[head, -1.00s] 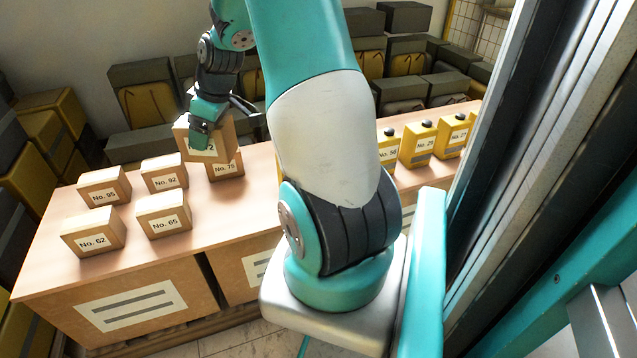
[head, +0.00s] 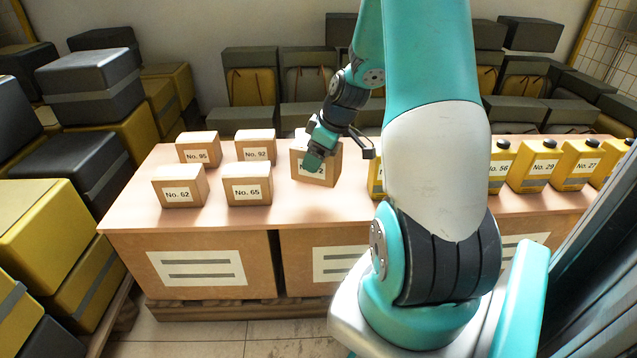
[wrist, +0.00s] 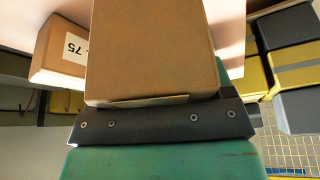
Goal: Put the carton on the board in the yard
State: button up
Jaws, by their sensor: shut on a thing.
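My gripper (head: 315,158) is shut on a brown carton (head: 318,176) above the table. Its white label is mostly covered by my gripper; only a "2" at its end shows. In the wrist view the carton (wrist: 152,50) fills the upper middle, against the dark gripper bar (wrist: 155,122). Another carton, No. 75 (wrist: 52,62), shows beside it in the wrist view. The board and the yard cannot be made out in these frames.
Cartons No. 95 (head: 198,149), No. 92 (head: 256,146), No. 62 (head: 180,187) and No. 65 (head: 248,186) stand on the table (head: 225,219). Yellow canisters (head: 535,166) line its right side. Grey and yellow cases (head: 95,90) are stacked left and behind. A dark frame (head: 590,240) is at right.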

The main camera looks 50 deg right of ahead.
aim_at(337, 149)
jog(key=shift+f+b, duration=1)
jog(key=shift+f, duration=1.9)
jog(key=shift+f, duration=0.1)
jog(key=o, duration=1.1)
jog(key=shift+o, duration=0.2)
jog(key=p+v, duration=0.4)
jog(key=v, duration=0.8)
jog(key=shift+p, duration=0.35)
jog(key=w+a+r+n+g+y, duration=0.1)
jog(key=a+r, duration=0.3)
jog(key=a, duration=0.7)
jog(key=w+a+r+n+y, duration=0.1)
jog(key=w+a+r, duration=0.15)
jog(key=a, duration=0.75)
jog(key=s+a+r+n+g, duration=0.1)
jog(key=s+a+r+g, duration=0.2)
jog(key=s+a, duration=1.2)
jog(key=a+r, duration=0.2)
jog(key=a, duration=0.1)
jog(key=shift+a+r+y, duration=0.15)
jog(key=shift+r+y, duration=0.1)
jog(key=shift+y, duration=0.15)
